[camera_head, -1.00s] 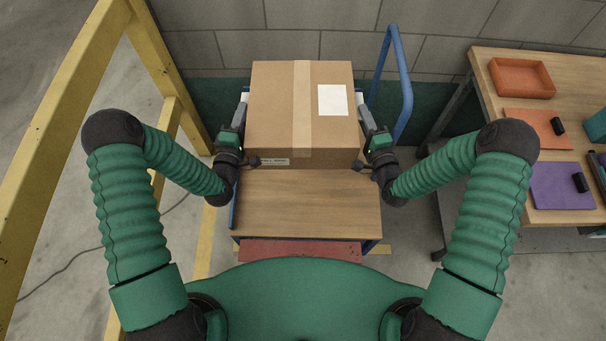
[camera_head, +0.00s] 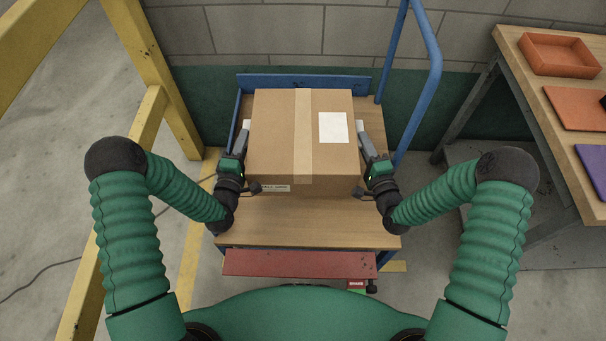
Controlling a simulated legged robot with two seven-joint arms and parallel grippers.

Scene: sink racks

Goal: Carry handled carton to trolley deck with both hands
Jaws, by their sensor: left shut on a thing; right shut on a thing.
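The brown carton (camera_head: 275,130), with a tape strip and a white label on top, is over the trolley deck (camera_head: 310,220). My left gripper (camera_head: 242,145) is shut at the carton's left side, and my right gripper (camera_head: 366,147) is shut at its right side. The carton's handles are hidden by the grippers. The deck is wooden with blue edges, and bare wood shows in front of the carton and to its right. I cannot tell whether the carton's underside touches the deck.
A blue push handle (camera_head: 432,75) rises at the trolley's back right. A red bar (camera_head: 300,264) lies at its front edge. A yellow frame (camera_head: 150,75) stands on the left. A wooden workbench (camera_head: 545,95) with an orange tray (camera_head: 560,54) is on the right. A block wall is behind.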

